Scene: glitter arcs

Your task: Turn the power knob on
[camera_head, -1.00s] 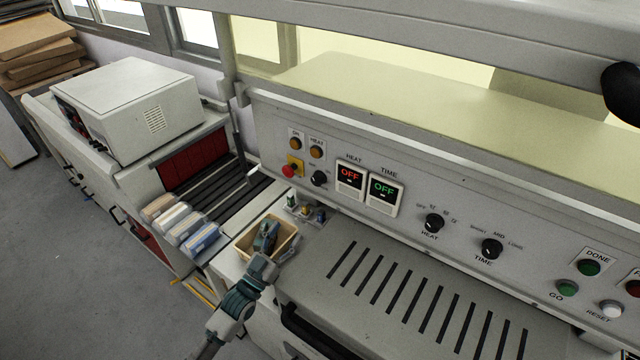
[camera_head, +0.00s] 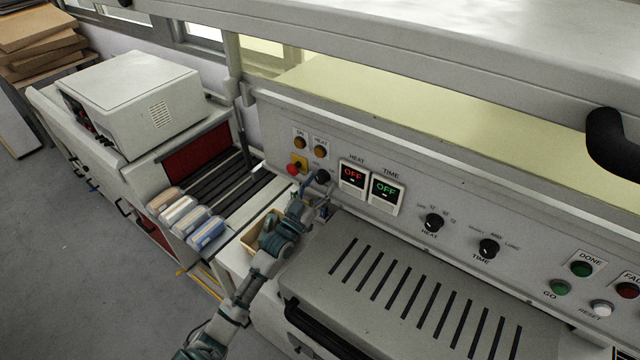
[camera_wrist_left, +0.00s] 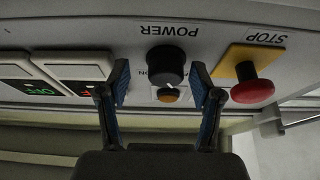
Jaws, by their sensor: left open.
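The black power knob (camera_head: 322,177) sits on the grey control panel, right of the red stop button (camera_head: 293,168) and left of the displays. In the left wrist view, which is upside down, the power knob (camera_wrist_left: 167,64) sits under the POWER label, between my left gripper's two blue-padded fingers (camera_wrist_left: 162,92). The fingers are open, one on each side of it, with gaps showing. In the head view my left gripper (camera_head: 318,196) reaches up to the panel just below the knob. The heat display (camera_head: 353,176) and time display (camera_head: 386,193) both read OFF. My right gripper is not in view.
The stop button (camera_wrist_left: 252,90) on its yellow plate sticks out close beside one finger in the wrist view. A tan bin (camera_head: 262,232) stands under my left arm. The heat knob (camera_head: 433,222) and time knob (camera_head: 488,248) are farther right. A slotted surface (camera_head: 345,290) lies below the panel.

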